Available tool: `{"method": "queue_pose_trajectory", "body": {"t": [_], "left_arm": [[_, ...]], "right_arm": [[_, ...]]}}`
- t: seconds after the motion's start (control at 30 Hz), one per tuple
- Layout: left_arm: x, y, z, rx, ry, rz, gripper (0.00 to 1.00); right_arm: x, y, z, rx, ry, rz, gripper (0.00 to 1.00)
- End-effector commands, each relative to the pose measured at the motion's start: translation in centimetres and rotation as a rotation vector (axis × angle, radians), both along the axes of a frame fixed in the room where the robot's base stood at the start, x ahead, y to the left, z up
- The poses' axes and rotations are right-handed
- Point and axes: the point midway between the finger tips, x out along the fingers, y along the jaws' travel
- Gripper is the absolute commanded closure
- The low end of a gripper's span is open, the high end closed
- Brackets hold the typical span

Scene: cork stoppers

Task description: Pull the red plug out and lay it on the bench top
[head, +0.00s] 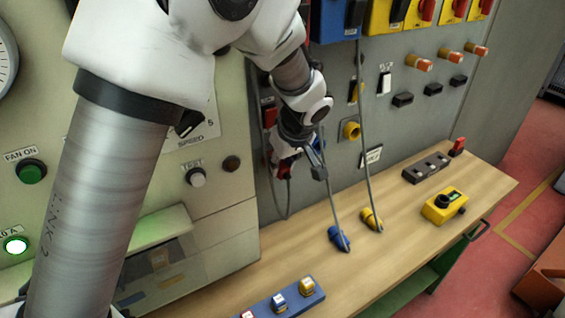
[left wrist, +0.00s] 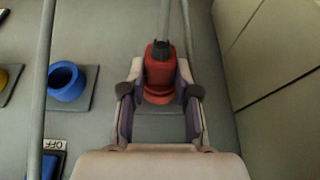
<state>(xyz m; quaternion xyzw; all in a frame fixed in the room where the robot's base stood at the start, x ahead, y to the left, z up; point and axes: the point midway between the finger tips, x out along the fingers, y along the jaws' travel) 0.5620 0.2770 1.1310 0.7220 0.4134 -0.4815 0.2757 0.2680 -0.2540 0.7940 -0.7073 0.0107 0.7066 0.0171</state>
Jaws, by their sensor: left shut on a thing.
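In the left wrist view, the red plug (left wrist: 160,66) stands between the fingers of my left gripper (left wrist: 160,88). It has a black top, and a grey cable runs behind it. The gripper is shut on the plug. A wider red ring shows at the plug's base against a grey plate on the panel; I cannot tell whether plug and socket are apart. In the head view, my left gripper (head: 290,160) is at the grey panel above the back of the bench, and it mostly hides the plug. The wooden bench top (head: 405,225) lies below. My right gripper is out of view.
A blue plug (head: 339,239) and a yellow plug (head: 371,219) lie on the bench with cables rising from them. A yellow button box (head: 444,206), a dark block (head: 427,167) and a blue rail (head: 285,303) also occupy it. A blue socket (left wrist: 66,82) is beside the gripper.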

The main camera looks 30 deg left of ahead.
Motion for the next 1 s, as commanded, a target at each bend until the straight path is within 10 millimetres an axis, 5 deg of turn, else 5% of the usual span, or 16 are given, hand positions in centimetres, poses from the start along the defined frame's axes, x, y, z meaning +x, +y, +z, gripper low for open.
{"method": "queue_pose_trajectory", "body": {"t": [1.0], "left_arm": [[-1.5, -2.6, 0.1, 0.001, 0.001, -0.001, 1.0]], "right_arm": [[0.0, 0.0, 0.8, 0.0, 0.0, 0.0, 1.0]]}}
